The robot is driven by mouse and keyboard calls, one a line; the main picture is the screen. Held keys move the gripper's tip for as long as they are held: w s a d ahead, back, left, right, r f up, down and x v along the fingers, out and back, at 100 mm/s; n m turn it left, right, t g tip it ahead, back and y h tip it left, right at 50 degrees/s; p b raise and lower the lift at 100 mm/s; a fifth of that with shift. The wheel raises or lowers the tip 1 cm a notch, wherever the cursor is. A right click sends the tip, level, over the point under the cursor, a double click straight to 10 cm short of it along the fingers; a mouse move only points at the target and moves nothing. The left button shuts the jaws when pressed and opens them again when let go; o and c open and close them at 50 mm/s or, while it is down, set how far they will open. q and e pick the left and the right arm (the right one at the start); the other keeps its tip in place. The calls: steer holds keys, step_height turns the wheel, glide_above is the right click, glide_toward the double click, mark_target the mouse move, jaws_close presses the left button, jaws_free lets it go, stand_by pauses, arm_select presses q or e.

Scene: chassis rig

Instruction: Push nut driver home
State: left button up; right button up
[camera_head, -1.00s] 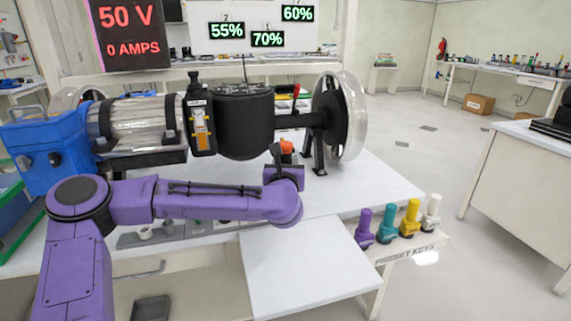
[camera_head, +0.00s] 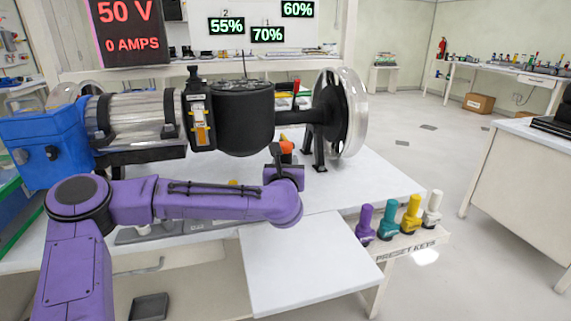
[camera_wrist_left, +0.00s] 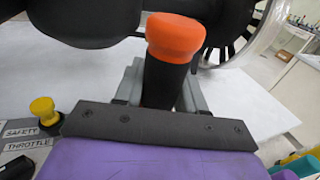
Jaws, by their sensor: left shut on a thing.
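The nut driver has an orange cap (camera_head: 287,147) and a black body. In the left wrist view its orange end (camera_wrist_left: 175,38) and dark shaft (camera_wrist_left: 163,82) rise between the grey fingers. My left gripper (camera_wrist_left: 160,92) is shut on it. In the head view the gripper (camera_head: 283,160) is at the end of the purple arm, in front of and below the black round housing (camera_head: 246,118) of the chassis rig. The driver's lower end is hidden by the gripper. I cannot tell whether the driver touches the rig. My right gripper is not in view.
The rig's clear-rimmed wheel (camera_head: 352,112) stands to the right, and its blue box (camera_head: 48,150) to the left. Several coloured preset keys (camera_head: 389,224) stand on a shelf at the bench's right edge. A yellow knob (camera_wrist_left: 42,108) stands beside the safety and throttle labels.

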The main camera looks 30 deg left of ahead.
arm_select(q)
steer(key=shift+f, duration=0.1)
steer(key=o, duration=1.1)
steer(key=shift+c, duration=0.2)
steer(key=v, duration=1)
steer(key=shift+s+d+b, duration=0.2)
steer(key=shift+d+b, duration=0.05)
steer(key=shift+b, duration=0.2)
